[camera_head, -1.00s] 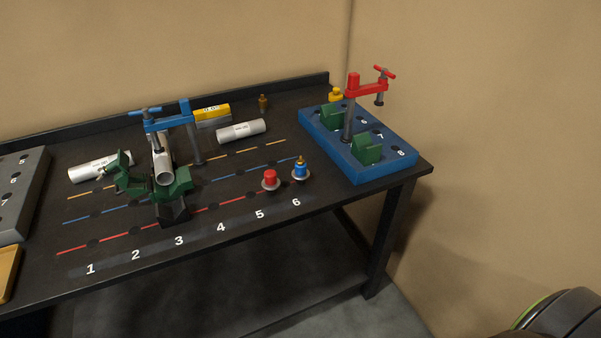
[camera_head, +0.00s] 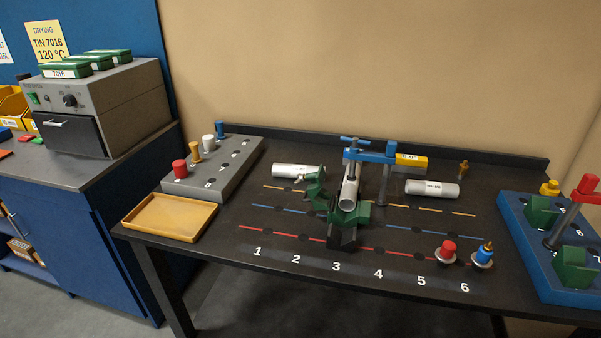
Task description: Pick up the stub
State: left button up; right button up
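Three grey-white tube pieces are on the black table (camera_head: 225,245), and I cannot tell which one is the stub. One tube (camera_head: 290,171) lies at the back left, partly behind a green clamp part (camera_head: 316,187). One tube (camera_head: 348,195) sits in the green V-shaped holder (camera_head: 346,218) under the blue clamp (camera_head: 372,156), its open end facing me. One tube (camera_head: 432,188) with a small printed label lies at the back right. Neither of my grippers is in view.
A tan tray (camera_head: 170,217) and a grey block with coloured pegs (camera_head: 222,178) are on the left. A red plug (camera_head: 446,250) and a blue plug (camera_head: 483,254) stand front right. A blue fixture (camera_head: 567,287) is far right. A grey oven (camera_head: 105,105) stands on the blue cabinet.

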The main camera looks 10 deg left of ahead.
aim_at(279, 170)
jog(key=i+j+z, duration=0.3)
jog(key=j, duration=0.4)
jog(key=i+j+z, duration=0.2)
jog(key=i+j, duration=0.05)
jog(key=j, duration=0.1)
